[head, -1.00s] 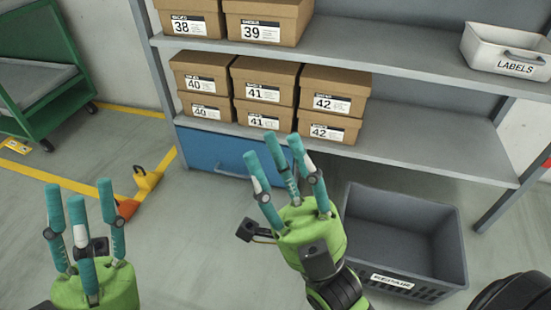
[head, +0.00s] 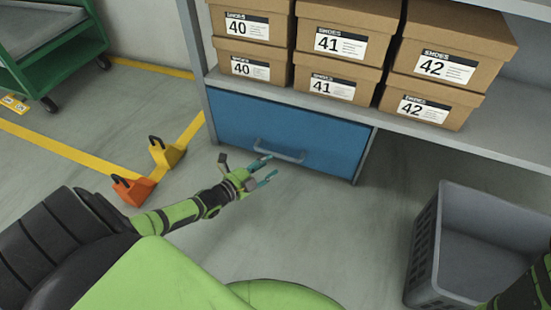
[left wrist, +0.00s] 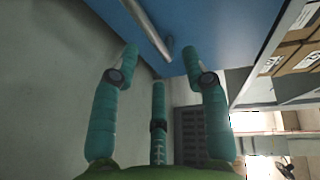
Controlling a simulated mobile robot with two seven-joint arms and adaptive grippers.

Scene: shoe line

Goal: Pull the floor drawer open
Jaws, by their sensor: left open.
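The floor drawer (head: 330,142) is a blue front under the lowest shelf, and it looks shut. Its grey bar handle (head: 279,151) runs across the lower part of the front. In the left wrist view the open fingers (left wrist: 160,75) point at the blue drawer front (left wrist: 215,25), and the handle (left wrist: 148,28) lies just beyond the tips, apparently not touched. Only a piece of my right arm shows at the lower right corner of the head view; its gripper is out of frame.
Shoe boxes (head: 332,42) labelled 40, 41 and 42 stand on the shelf (head: 510,125) above. A grey crate (head: 428,250) sits on the floor at right. Yellow (head: 166,152) and orange (head: 132,188) floor items lie left of the drawer. The floor before the drawer is clear.

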